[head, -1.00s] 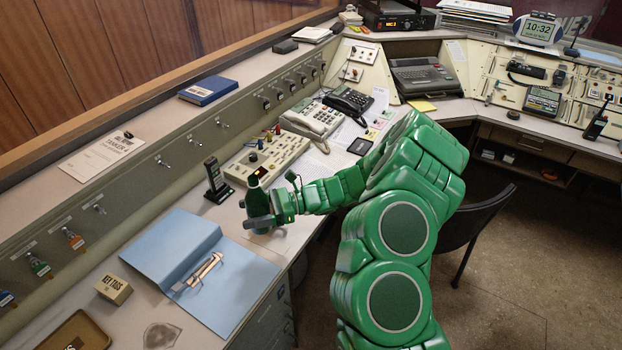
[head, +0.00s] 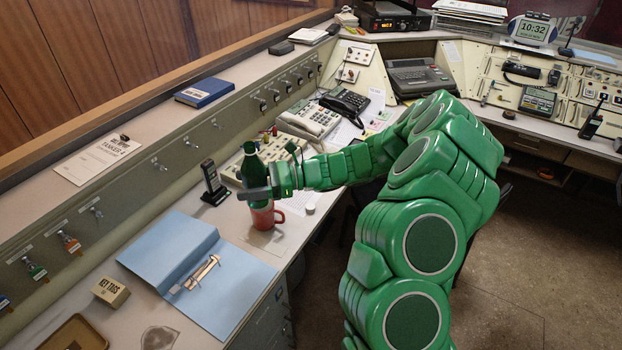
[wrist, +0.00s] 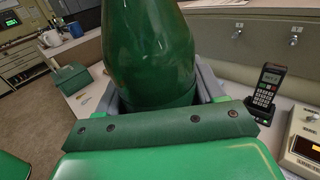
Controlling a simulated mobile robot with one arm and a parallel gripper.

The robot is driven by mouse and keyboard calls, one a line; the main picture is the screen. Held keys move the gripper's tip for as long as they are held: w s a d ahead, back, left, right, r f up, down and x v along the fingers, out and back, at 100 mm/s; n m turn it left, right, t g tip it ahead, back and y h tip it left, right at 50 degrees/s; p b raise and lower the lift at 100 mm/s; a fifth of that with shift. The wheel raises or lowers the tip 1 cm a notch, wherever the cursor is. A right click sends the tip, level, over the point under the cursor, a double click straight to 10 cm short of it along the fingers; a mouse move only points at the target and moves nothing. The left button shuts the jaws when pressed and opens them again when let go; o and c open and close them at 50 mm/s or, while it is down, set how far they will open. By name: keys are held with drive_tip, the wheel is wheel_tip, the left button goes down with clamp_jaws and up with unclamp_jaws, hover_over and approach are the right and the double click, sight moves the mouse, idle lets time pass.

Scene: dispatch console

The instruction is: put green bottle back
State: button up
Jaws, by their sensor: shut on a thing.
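The green bottle (head: 251,166) is upright in my gripper (head: 257,193), which is shut around its body. In the head view the bottle is above and partly in front of a red mug (head: 266,217) on the desk; I cannot tell whether its base touches the mug. The bottle fills the middle of the wrist view (wrist: 150,55), between the grey fingers. Its lower part is hidden by my gripper.
A handset in its cradle (head: 212,183) stands just left of the bottle. A blue folder (head: 225,290) lies in front, and a switch panel (head: 270,152) and desk phone (head: 308,120) are behind. A small white cap-like item (head: 310,209) lies right of the mug.

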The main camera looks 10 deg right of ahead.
drive_tip(key=w+d+m+t+h, duration=0.45)
drive_tip(key=w+d+t, duration=0.25)
drive_tip(key=d, duration=0.3)
drive_tip(key=w+d+m+t+h, duration=0.3)
drive_tip(key=w+d+m+t, duration=0.35)
drive_tip(key=d, duration=0.35)
drive_tip(key=w+d+f+n, duration=0.1)
drive_tip(key=w+f, duration=1.2)
drive_tip(key=f, duration=0.2)
drive_tip(key=shift+d, duration=0.25)
drive_tip(key=shift+w+y, duration=0.1)
drive_tip(key=shift+y, duration=0.15)
drive_tip(key=shift+w+f, duration=0.1)
drive_tip(key=shift+f, duration=1.6)
drive_tip(key=shift+f, duration=0.1)
